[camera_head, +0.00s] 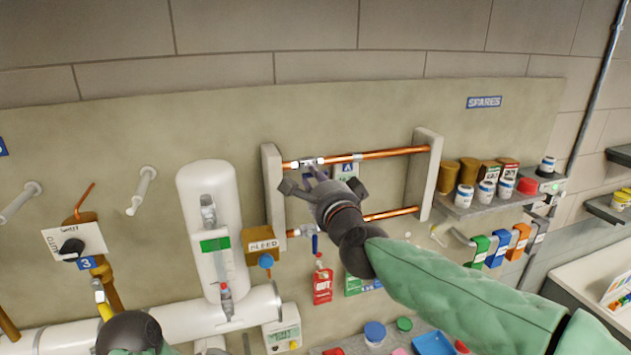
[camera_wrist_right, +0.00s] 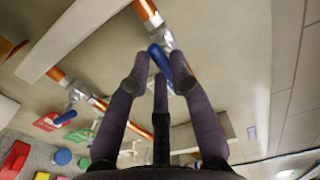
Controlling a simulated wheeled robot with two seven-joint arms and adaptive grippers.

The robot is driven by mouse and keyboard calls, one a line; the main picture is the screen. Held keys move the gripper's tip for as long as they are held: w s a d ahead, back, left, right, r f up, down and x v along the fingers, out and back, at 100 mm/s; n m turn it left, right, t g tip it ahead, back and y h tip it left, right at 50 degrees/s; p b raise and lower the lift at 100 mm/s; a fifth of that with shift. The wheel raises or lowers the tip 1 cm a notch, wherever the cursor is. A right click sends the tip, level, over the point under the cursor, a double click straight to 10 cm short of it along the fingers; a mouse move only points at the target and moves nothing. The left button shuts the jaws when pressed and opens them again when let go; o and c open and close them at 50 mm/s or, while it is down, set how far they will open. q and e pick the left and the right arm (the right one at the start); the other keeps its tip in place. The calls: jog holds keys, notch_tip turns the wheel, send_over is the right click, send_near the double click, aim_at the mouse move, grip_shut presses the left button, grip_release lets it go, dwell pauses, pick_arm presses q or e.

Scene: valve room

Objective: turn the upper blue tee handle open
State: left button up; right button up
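The upper valve (camera_head: 307,163) sits on the upper copper pipe (camera_head: 380,154). In the right wrist view its blue tee handle (camera_wrist_right: 158,58) lies slanted between the fingertips of my right gripper (camera_wrist_right: 160,68). The fingertips are very close to the handle on both sides; whether they press on it I cannot tell. In the head view my right gripper (camera_head: 318,185) is just below the upper valve and hides most of the handle. A lower blue handle (camera_head: 315,243) hangs at the lower pipe and also shows in the wrist view (camera_wrist_right: 65,118).
Pale posts (camera_head: 424,175) hold the pipes at both sides. A white cylinder (camera_head: 210,225) and a yellow-brown BLEED block (camera_head: 262,245) stand left of the frame. A red tag (camera_head: 322,285) hangs below. A shelf (camera_head: 470,204) with jars is at the right.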

jog(key=shift+o, duration=1.2)
jog(key=v, duration=1.2)
jog(key=shift+w, duration=0.1)
